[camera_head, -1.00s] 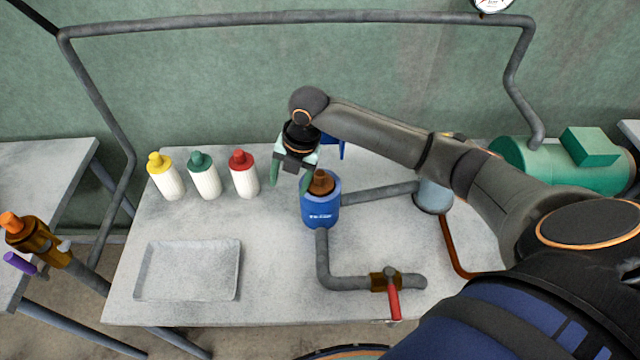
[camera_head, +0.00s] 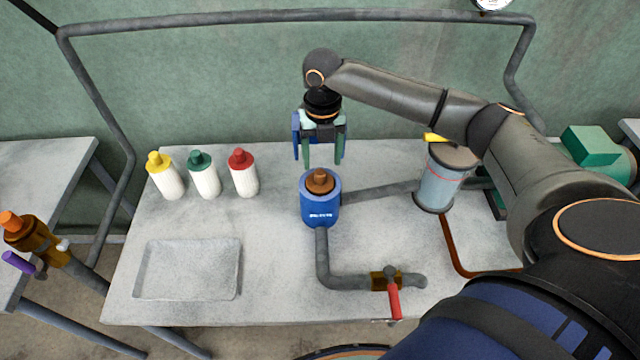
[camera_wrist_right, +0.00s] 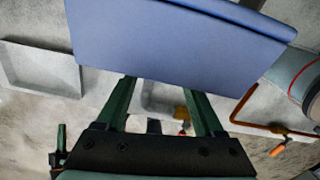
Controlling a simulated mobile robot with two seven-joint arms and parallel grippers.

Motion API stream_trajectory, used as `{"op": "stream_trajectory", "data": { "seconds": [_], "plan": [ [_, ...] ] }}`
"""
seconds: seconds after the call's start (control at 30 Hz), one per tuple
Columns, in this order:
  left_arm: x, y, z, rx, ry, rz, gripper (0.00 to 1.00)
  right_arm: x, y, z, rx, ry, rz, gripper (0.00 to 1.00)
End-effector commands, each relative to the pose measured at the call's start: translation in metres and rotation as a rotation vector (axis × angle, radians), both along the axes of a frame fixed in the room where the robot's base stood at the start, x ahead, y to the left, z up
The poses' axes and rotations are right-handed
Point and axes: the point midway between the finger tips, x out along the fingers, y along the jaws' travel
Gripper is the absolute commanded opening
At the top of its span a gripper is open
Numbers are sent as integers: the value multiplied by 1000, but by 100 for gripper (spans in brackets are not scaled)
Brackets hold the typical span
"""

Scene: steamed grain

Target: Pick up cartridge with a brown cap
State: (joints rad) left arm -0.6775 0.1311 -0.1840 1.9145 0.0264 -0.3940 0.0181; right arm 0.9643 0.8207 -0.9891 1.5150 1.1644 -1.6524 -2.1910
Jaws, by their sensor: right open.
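The brown cap (camera_head: 320,180) of the cartridge shows at the top of the blue holder (camera_head: 320,212) in the middle of the table in the head view. The cartridge's body is hidden inside the holder. My right gripper (camera_head: 322,163) is open and empty. Its green fingers point down, apart from the cap, just above and behind it in the picture. In the right wrist view a large blue panel covers the upper middle and hides the ends of the green fingers; the brown cap does not show there. My left gripper is not in view.
White bottles with yellow (camera_head: 168,178), green (camera_head: 204,176) and red (camera_head: 243,174) caps stand at the left. An empty grey tray (camera_head: 148,290) lies at the front left. A pipe leads from the holder to a red-handled valve (camera_head: 393,298). A grey-blue cylinder (camera_head: 440,185) stands at the right.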

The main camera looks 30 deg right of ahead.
Motion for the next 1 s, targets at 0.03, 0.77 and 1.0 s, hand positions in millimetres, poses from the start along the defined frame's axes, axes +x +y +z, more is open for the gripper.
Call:
{"op": "stream_trajectory", "data": {
  "seconds": [0.03,0.77,1.0],
  "plan": [
    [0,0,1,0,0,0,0,0,1,-4,-1,3,0,70],
    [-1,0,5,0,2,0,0,2,3,-52,0,0,1,57],
    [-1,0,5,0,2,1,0,3,3,-51,0,-1,1,30]
  ]
}}
